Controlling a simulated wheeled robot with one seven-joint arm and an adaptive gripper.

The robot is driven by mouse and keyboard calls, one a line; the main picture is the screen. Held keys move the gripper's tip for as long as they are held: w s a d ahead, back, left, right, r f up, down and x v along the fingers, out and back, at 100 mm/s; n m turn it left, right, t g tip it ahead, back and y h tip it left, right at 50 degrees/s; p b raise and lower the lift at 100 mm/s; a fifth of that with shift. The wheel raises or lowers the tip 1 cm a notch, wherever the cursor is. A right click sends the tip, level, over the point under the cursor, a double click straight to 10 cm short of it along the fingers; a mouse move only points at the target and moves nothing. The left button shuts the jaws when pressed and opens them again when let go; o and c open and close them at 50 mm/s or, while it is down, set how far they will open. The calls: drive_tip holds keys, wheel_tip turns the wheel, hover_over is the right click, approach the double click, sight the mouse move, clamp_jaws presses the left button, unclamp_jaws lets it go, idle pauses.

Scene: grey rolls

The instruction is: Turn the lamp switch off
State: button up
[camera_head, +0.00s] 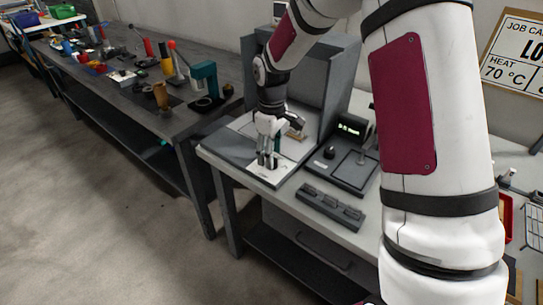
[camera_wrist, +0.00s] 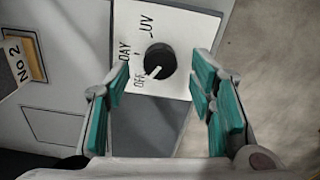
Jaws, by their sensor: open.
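The lamp switch is a round black knob (camera_wrist: 160,60) on a white panel (camera_wrist: 185,25) lettered UV, DAY and OFF in the wrist view. The knob's white pointer line is directed to the lower left, towards the OFF lettering. My gripper (camera_wrist: 165,95) is open, with its teal fingers spread to the left and right below the knob; I cannot tell whether they touch anything. In the head view my gripper (camera_head: 267,160) points down over the white panel (camera_head: 272,174) at the bench's front edge, and the knob is hidden or too small to make out.
A "No 2" tag (camera_wrist: 12,62) sits left of the panel. In the head view, a grey display device (camera_head: 345,160) and a dark grey block with slots (camera_head: 330,207) stand right of my gripper. A grey upright enclosure (camera_head: 325,80) stands behind. A cluttered bench (camera_head: 120,95) is at left.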

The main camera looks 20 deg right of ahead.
wheel_tip(320, 180, up, 10)
drive_tip(key=shift+r, duration=0.15)
idle(0.5)
drive_tip(key=s+r+m+t+p, duration=0.1)
drive_tip(key=s+r+m+p, duration=0.1)
drive_tip(key=s+r, duration=0.75)
drive_tip(key=s+r+m+t+p, duration=0.1)
drive_tip(key=s+r+m+p, duration=0.1)
drive_tip(key=s, duration=1)
drive_tip(key=s+r+m+t+p, duration=0.2)
drive_tip(key=s+r+m+p, duration=0.1)
drive_tip(key=s, duration=1)
wheel_tip(320, 180, up, 3)
drive_tip(key=shift+s+d+f+m, duration=0.15)
drive_tip(key=shift+s+m, duration=0.1)
drive_tip(key=shift+m, duration=0.65)
